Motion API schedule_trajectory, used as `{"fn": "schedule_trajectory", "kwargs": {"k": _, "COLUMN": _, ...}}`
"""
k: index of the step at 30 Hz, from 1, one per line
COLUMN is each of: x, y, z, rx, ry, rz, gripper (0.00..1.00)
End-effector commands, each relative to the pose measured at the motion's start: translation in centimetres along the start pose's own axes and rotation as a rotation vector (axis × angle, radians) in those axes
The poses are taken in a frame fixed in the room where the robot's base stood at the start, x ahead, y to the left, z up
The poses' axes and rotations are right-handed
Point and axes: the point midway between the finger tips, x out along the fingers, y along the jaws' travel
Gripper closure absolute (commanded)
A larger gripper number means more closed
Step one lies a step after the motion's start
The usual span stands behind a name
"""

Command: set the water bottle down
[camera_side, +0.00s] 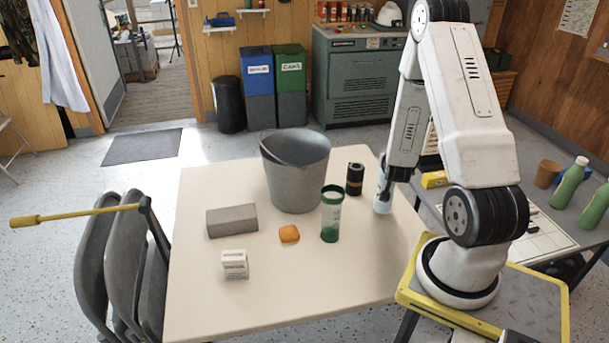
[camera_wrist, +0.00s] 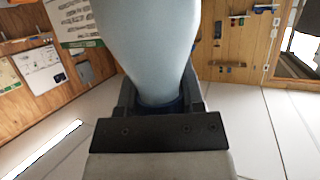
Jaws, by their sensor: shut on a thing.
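The water bottle (camera_side: 381,202) is pale blue-white and stands about upright at the right edge of the cream table (camera_side: 200,290). My gripper (camera_side: 384,188) is shut on it from the right and above, and my arm partly hides it. I cannot tell whether its base touches the table. In the wrist view the bottle (camera_wrist: 150,40) fills the upper middle, with a dark blue part low down between the fingers of my gripper (camera_wrist: 160,105).
A black canister (camera_side: 355,180) is close to the bottle's left. A green-based clear tumbler (camera_side: 332,215), grey bucket (camera_side: 295,175), orange lump (camera_side: 289,234), grey block (camera_side: 232,221) and white box (camera_side: 234,264) stand farther left. The table's front right is clear.

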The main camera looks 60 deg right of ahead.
Motion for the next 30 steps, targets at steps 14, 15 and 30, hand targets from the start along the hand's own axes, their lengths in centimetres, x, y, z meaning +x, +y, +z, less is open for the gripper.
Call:
{"fn": "schedule_trajectory", "kwargs": {"k": 14, "x": 0.9, "y": 0.0, "z": 2.2, "rx": 0.000, "ry": 0.001, "rz": 0.000, "gripper": 1.00}}
{"fn": "schedule_trajectory", "kwargs": {"k": 15, "x": 1.0, "y": 0.0, "z": 2.4, "rx": 0.000, "ry": 0.001, "rz": 0.000, "gripper": 1.00}}
{"fn": "schedule_trajectory", "kwargs": {"k": 30, "x": 1.4, "y": 0.0, "z": 3.2, "rx": 0.001, "ry": 0.004, "rz": 0.001, "gripper": 1.00}}
